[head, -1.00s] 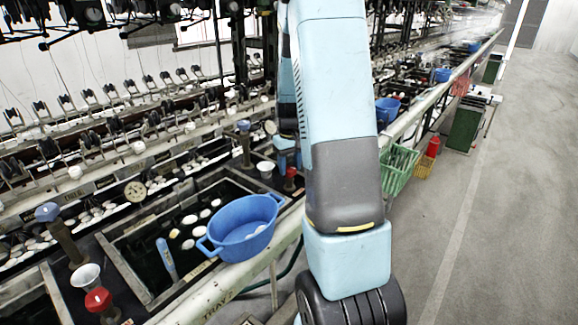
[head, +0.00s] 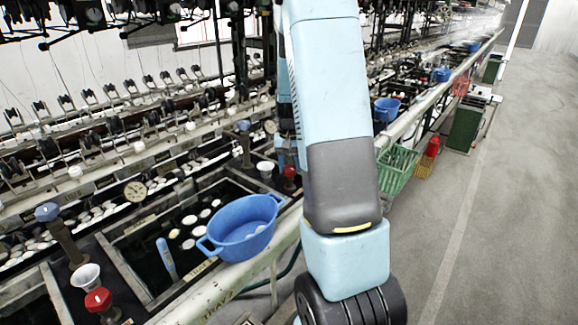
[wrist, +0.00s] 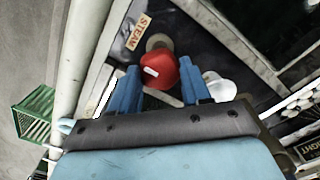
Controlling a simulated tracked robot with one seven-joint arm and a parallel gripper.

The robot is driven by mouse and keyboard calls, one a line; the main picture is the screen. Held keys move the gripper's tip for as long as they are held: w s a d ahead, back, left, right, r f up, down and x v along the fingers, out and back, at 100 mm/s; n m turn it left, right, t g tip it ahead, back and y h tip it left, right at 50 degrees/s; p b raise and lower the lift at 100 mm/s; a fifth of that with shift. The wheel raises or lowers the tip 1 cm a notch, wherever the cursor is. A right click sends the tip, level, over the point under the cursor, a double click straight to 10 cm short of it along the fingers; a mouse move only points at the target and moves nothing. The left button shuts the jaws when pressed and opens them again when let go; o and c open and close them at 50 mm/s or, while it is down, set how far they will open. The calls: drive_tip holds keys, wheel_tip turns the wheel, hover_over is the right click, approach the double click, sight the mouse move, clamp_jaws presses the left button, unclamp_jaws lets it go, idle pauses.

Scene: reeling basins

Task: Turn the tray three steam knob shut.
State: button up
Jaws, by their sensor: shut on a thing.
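In the wrist view the red steam knob (wrist: 158,70), with a white mark on its face, sits between the two blue fingers of my gripper (wrist: 160,72). The fingers are shut on it from both sides. A "STEAM" label (wrist: 138,31) is beside the knob. In the head view a red knob (head: 290,173) shows just left of my arm, which hides most of the gripper. Another red knob (head: 98,300) stands at the lower left, apart from my arm.
A white cup (wrist: 219,87) stands right beside the gripped knob. A blue tub (head: 243,228) rests on the basin edge. A green basket (head: 397,170) hangs on the rail (head: 225,285) right of my arm. The aisle floor (head: 500,230) at right is clear.

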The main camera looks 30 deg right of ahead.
sight(289, 169)
drive_tip(key=o, duration=1.1)
drive_tip(key=shift+c, duration=0.2)
wheel_tip(289, 169, up, 14)
drive_tip(key=shift+f, duration=0.15)
drive_tip(key=s+a+r+n+t, duration=0.3)
drive_tip(key=s+a+r, duration=0.7)
drive_tip(key=s+a, duration=0.2)
drive_tip(key=s+a+n+t, duration=0.1)
drive_tip(key=s+a, duration=0.2)
drive_tip(key=s, duration=0.3)
drive_tip(key=s+a+n+t, duration=0.1)
drive_tip(key=s+a, duration=0.2)
drive_tip(key=s, duration=0.4)
drive_tip(key=shift+s+a+r+t, duration=0.15)
drive_tip(key=shift+s+a+t, duration=0.15)
drive_tip(key=shift+a, duration=0.1)
